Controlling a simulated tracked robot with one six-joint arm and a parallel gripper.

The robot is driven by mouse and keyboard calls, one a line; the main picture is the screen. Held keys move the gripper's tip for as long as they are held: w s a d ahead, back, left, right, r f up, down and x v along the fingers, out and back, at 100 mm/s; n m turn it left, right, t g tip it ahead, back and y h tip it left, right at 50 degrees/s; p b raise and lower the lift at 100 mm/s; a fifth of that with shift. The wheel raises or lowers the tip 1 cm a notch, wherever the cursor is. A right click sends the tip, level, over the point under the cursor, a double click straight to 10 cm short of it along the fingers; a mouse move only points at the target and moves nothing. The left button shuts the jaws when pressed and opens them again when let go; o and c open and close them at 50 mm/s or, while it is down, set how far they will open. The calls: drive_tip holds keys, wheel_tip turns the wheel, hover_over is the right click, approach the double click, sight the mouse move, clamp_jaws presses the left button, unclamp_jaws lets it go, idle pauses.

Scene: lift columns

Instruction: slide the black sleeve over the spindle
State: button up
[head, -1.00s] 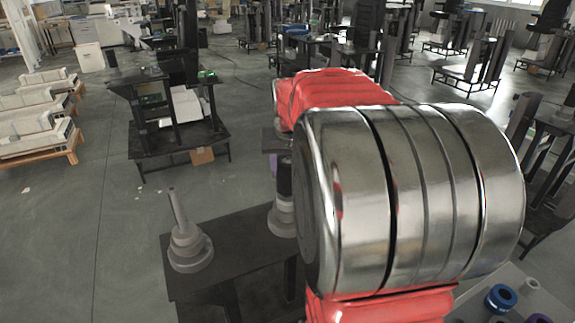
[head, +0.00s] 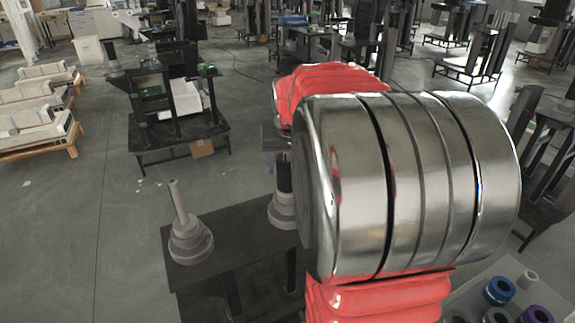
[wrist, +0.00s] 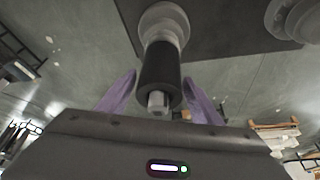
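The black sleeve (wrist: 160,72) is around a grey spindle, whose tip (wrist: 157,102) sticks out of the sleeve's near end in the wrist view. The spindle's stepped grey base (wrist: 165,17) lies beyond the sleeve. In the head view the sleeve (head: 284,173) stands upright above the base (head: 283,211), partly hidden by my arm. My gripper (wrist: 160,82) is open; its purple fingers are on either side of the sleeve, with narrow gaps visible. The gripper is mostly hidden behind my arm in the head view.
A second stepped base with a bare, thin spindle (head: 187,236) stands to the left on the dark table (head: 225,245). A grey surface at the lower right holds blue (head: 499,291) and purple rings (head: 536,314). Open floor lies left of the table.

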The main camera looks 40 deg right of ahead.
drive_tip(key=shift+o, duration=0.8)
drive_tip(key=v, duration=1.3)
drive_tip(key=shift+s+r, duration=0.15)
drive_tip(key=shift+r, duration=0.15)
